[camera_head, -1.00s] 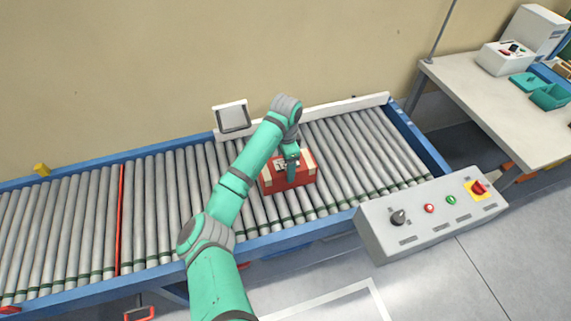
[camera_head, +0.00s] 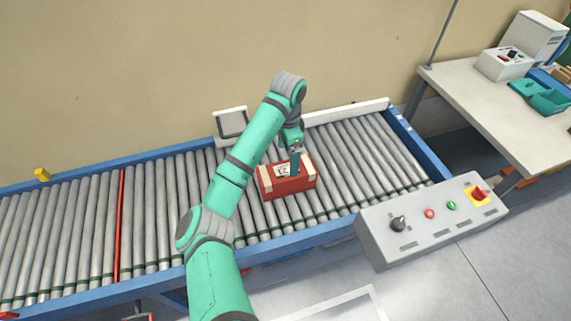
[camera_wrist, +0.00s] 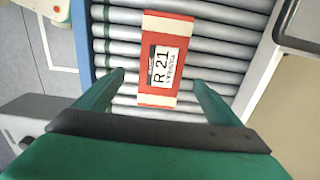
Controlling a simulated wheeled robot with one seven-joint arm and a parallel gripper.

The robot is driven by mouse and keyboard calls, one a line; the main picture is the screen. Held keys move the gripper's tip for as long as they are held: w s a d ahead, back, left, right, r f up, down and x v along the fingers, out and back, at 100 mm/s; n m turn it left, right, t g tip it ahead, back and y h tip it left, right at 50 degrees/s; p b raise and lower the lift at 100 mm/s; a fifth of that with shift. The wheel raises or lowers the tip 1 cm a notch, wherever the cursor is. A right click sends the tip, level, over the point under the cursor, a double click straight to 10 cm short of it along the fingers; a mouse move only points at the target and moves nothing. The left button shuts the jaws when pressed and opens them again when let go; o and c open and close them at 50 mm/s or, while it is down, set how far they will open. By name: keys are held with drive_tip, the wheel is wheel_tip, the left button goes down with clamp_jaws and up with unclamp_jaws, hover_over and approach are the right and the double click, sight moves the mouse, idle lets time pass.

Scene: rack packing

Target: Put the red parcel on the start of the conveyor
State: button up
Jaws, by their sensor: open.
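The red parcel (camera_head: 284,184) rests on the rollers of the conveyor (camera_head: 161,201), right of the arm's forearm. It has pale bands at its ends and a white label on top. The parcel lies beyond the fingertips in that view. The arm hides part of the conveyor.
A grey control box (camera_head: 432,219) with a knob and buttons stands at the conveyor's front right. A grey screen (camera_head: 231,122) and a white guard rail (camera_head: 348,111) line the back edge. A red line (camera_head: 119,225) crosses the rollers at left. A table (camera_head: 490,113) stands right.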

drive_tip(key=shift+a+r, duration=0.2)
drive_tip(key=shift+r, duration=1.5)
